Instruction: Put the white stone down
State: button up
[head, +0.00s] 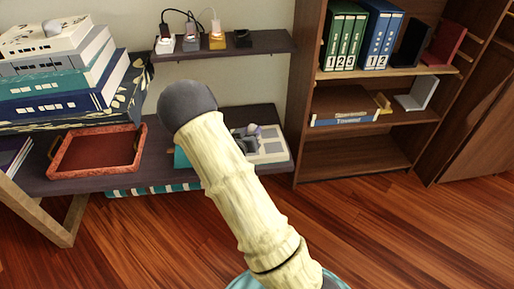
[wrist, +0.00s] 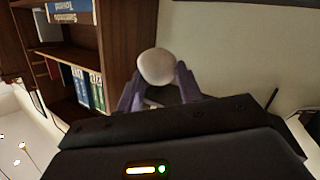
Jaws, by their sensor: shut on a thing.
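The white stone (wrist: 155,64), smooth and rounded, is between the fingertips of my gripper (wrist: 159,74) in the wrist view. The two purple fingers are shut on it from either side, and most of its surface shows. In the head view my pale arm crosses the middle of the picture. A small dark and purple shape beside the arm seems to be part of my gripper (head: 246,138), mostly hidden, above the lower shelf (head: 285,121). The stone cannot be made out clearly there.
A red tray (head: 98,151) with a bare inside lies on the left of the lower shelf. A pale tray-like object (head: 273,149) is right of my arm. A bookcase (head: 305,90) stands right.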

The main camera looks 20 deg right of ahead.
jog(key=shift+d+r, duration=0.1)
jog(key=b, duration=0.2)
send_over(252, 157)
jog(key=shift+s+f, duration=0.1)
jog(key=shift+f, duration=2.4)
notch_tip(252, 157, down, 5)
jog(key=b, duration=0.3)
jog(key=shift+f, duration=0.1)
jog(key=o, duration=1.1)
